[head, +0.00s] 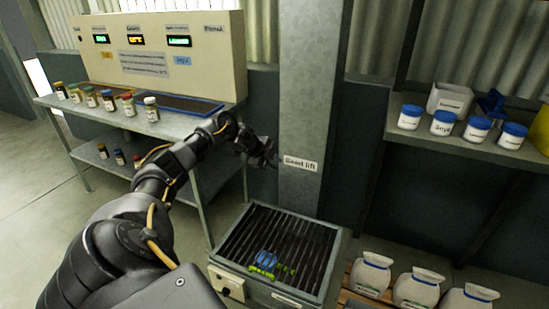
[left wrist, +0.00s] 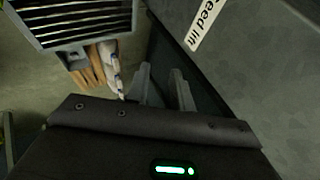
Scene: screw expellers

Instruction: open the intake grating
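The intake grating (head: 300,240) lies flat over a grey floor box at the foot of the seed lift column (head: 308,90). It is a grid of dark parallel bars in a light frame and looks closed. A small blue item (head: 266,258) and green bits show at its front part; whether they lie on or under the bars is unclear. In the left wrist view, the grating (left wrist: 80,14) is at the upper left. My left gripper (head: 270,158) is above and behind the grating, near the column's label. Its two fingers (left wrist: 163,85) are apart and empty. My right gripper is not seen.
A small pale box (head: 230,284) is on the intake's front left. White sacks (head: 416,288) stand to its right. A metal table (head: 185,118) with small jars is at left, below a control panel (head: 160,55). A shelf (head: 440,140) with blue-lidded tubs is at right.

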